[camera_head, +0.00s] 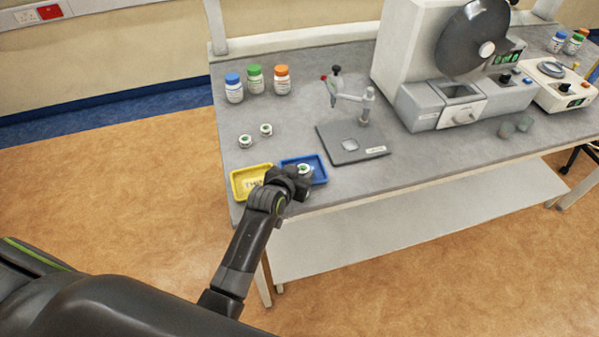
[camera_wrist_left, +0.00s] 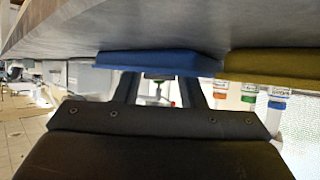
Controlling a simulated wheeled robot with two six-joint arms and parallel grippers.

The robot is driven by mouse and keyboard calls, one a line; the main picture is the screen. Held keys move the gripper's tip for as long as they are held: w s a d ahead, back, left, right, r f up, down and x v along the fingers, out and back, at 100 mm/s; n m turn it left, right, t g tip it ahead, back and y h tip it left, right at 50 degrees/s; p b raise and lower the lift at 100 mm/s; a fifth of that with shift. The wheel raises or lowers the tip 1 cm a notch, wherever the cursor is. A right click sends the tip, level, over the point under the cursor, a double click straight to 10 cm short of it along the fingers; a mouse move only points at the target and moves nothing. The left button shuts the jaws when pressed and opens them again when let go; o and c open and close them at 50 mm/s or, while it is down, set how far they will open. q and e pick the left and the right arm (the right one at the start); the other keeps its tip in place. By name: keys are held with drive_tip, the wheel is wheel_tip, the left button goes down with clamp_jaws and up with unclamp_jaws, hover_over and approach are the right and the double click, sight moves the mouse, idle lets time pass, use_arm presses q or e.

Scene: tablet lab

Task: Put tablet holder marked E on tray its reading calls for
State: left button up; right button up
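My left gripper (camera_head: 301,182) is over the near side of the blue tray (camera_head: 319,172). In the left wrist view, which looks upside down, its two fingers (camera_wrist_left: 158,88) stand apart, with the blue tray's side (camera_wrist_left: 160,63) just past them. A small white and green tablet holder (camera_head: 305,169) shows at the blue tray by the fingertips; I see no finger clamped on it. Two similar holders, a left one (camera_head: 245,141) and a right one (camera_head: 266,129), stand on the bench. The yellow tray (camera_head: 236,188) is left of the blue one. Marks on the holders are unreadable. My right gripper is out of view.
A grey stand (camera_head: 352,155) with a small arm is right of the blue tray. Bottles with blue (camera_head: 233,88), green (camera_head: 255,79) and orange (camera_head: 282,80) caps stand behind. A large drum machine (camera_head: 430,60) fills the back right. The bench front edge is close to the trays.

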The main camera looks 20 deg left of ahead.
use_arm(q)
drive_tip(key=o, duration=0.3)
drive_tip(key=shift+r, duration=0.15)
drive_tip(key=shift+s+r, duration=0.2)
drive_tip(key=shift+s, duration=0.2)
drive_tip(key=b+v, duration=0.1)
drive_tip(key=v, duration=1)
